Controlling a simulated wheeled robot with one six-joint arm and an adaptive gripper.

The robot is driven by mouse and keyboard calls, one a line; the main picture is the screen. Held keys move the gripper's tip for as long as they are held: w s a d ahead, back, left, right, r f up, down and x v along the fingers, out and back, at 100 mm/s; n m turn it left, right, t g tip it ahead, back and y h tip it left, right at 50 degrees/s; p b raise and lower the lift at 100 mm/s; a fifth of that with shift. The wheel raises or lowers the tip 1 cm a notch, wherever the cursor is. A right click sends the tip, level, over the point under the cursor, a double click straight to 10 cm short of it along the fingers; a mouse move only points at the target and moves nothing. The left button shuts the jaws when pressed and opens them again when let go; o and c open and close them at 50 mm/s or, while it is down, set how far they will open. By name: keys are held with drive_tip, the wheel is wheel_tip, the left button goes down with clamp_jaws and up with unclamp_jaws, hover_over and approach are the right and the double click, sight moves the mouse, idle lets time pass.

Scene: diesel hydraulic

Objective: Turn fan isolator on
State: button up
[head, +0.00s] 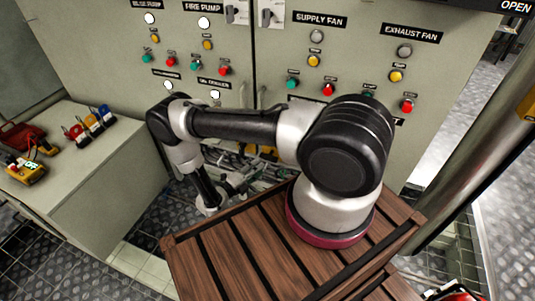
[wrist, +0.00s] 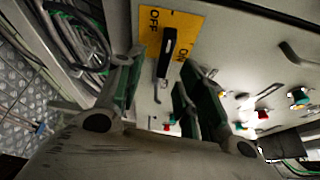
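The fan isolator shows in the wrist view as a yellow plate (wrist: 188,24) with OFF on its upper left and ON at its lower right. Its black handle (wrist: 168,46) stands out from the plate between the two labels. I cannot tell for sure which label it is set to. My gripper (wrist: 158,78) is open, its green-padded fingers apart on either side of the handle's line in the picture. Contact is not visible. In the head view my gripper (head: 236,186) is low before the cabinet, and my arm hides most of the isolator.
The grey cabinet (head: 95,45) carries pump and fan buttons and lamps. Red and green buttons (wrist: 298,97) lie right of my gripper in the wrist view. Cables (wrist: 85,35) run at left. A wooden crate top (head: 235,240) and a side bench (head: 100,150) stand nearby.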

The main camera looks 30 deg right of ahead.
drive_tip(key=shift+n, duration=0.9)
drive_tip(key=x, duration=0.7)
drive_tip(key=shift+w+d+r, duration=0.25)
drive_tip(key=shift+r, duration=0.1)
clamp_jaws()
